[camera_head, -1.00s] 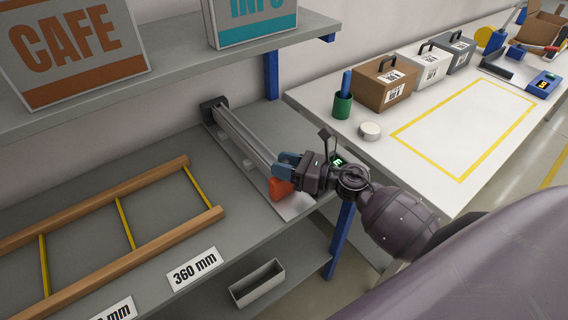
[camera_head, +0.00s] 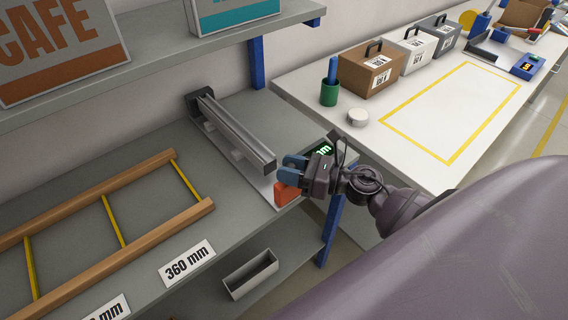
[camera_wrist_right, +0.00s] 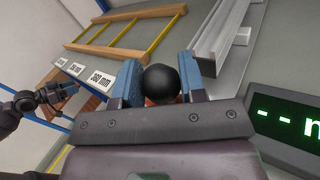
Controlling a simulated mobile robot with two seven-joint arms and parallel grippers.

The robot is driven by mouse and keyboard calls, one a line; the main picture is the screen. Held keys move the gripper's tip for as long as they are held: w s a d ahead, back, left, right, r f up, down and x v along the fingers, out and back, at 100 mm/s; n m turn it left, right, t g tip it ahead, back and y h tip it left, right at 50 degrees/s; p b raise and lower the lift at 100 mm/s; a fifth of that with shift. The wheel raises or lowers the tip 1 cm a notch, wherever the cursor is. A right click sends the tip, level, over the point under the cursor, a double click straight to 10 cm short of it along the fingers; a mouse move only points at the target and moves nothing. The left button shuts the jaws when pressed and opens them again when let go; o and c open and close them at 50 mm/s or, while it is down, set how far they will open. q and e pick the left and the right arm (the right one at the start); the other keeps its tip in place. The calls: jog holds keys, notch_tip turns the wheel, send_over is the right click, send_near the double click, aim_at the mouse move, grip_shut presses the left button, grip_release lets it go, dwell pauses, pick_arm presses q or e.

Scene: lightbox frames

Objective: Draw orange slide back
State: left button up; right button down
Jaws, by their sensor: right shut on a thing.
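The orange slide (camera_head: 287,194) is held by my right gripper (camera_head: 291,172) near the front right edge of the grey bench. Its black ball knob (camera_wrist_right: 161,83) sits between the two blue fingers in the right wrist view, with a little orange below (camera_wrist_right: 160,101). The grey rail (camera_head: 235,130) runs from a dark end block at the back. Its near end (camera_head: 268,165) shows bare, and the slide appears apart from it. A digital display (camera_wrist_right: 288,130) beside my gripper shows green dashes. A dark arm with a small gripper (camera_wrist_right: 62,92), apparently my left, shows in the wrist view; its jaws are unclear.
A wooden frame with yellow rungs (camera_head: 110,225) lies left on the bench, behind a 360 mm label (camera_head: 187,263). A blue post (camera_head: 335,230) stands below the front right corner. A white table (camera_head: 400,160) with boxes is at right.

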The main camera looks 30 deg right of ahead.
jog(key=shift+s, duration=0.1)
jog(key=c, duration=1)
grip_release()
jog(key=shift+o, duration=1.4)
jog(key=shift+s, duration=0.2)
jog(key=shift+w, duration=0.1)
jog(key=shift+d, duration=0.1)
jog(key=b+v, duration=0.2)
jog(key=v, duration=0.8)
jog(key=shift+s+d, duration=0.2)
jog(key=shift+s, duration=0.15)
